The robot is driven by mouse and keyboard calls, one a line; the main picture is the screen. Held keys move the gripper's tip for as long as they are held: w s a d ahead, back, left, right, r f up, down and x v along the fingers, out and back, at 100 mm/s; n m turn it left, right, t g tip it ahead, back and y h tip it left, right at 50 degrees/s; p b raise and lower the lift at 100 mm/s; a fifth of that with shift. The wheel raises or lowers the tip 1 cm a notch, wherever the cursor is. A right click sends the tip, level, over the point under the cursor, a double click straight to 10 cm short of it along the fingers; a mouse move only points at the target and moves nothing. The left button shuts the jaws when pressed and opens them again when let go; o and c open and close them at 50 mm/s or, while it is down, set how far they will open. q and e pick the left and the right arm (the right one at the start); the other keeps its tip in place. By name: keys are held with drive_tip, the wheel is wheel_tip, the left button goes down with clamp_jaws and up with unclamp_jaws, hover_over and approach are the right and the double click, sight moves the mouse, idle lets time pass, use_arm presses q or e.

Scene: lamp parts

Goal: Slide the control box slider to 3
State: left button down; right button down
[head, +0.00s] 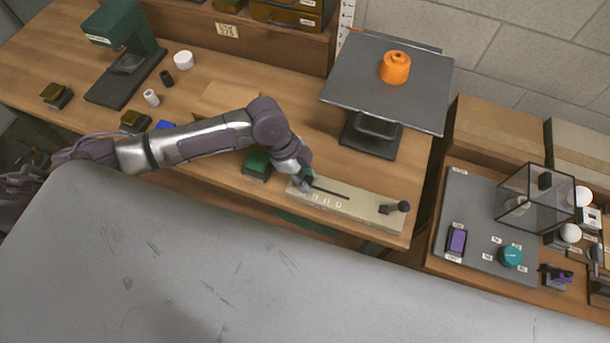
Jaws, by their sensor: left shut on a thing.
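The control box (365,211) is a long beige box near the front right edge of the wooden workbench. A dark straight slot (332,193) runs along its top, with several small white marks in front of it, too small to read. My left gripper (301,184) is at the left end of the box, at the slot's left end. It is shut on the slider there; the wrist and fingers mostly hide the slider. A dark lever with a round knob (403,206) stands at the box's right end. My right gripper is not in view.
A green-topped block (257,163) sits close beside my left wrist. Behind the box stands a raised grey plate (365,85) with an orange spool-like part (395,67). A green press (124,40) stands far left. A grey panel (470,215) with a clear case (535,196) is at right.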

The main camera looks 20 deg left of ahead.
sight(347, 198)
use_arm(q)
drive_tip(key=d+p, duration=0.1)
drive_tip(key=d, duration=0.8)
drive_tip(key=shift+s+d, duration=0.15)
drive_tip(key=c, duration=0.9)
unclamp_jaws()
drive_tip(key=shift+d, duration=0.1)
drive_tip(key=shift+r, duration=0.1)
drive_tip(key=shift+a+r, duration=0.2)
drive_tip(key=v, duration=1.1)
drive_tip(key=shift+a+r, duration=0.1)
drive_tip(key=shift+r, duration=0.1)
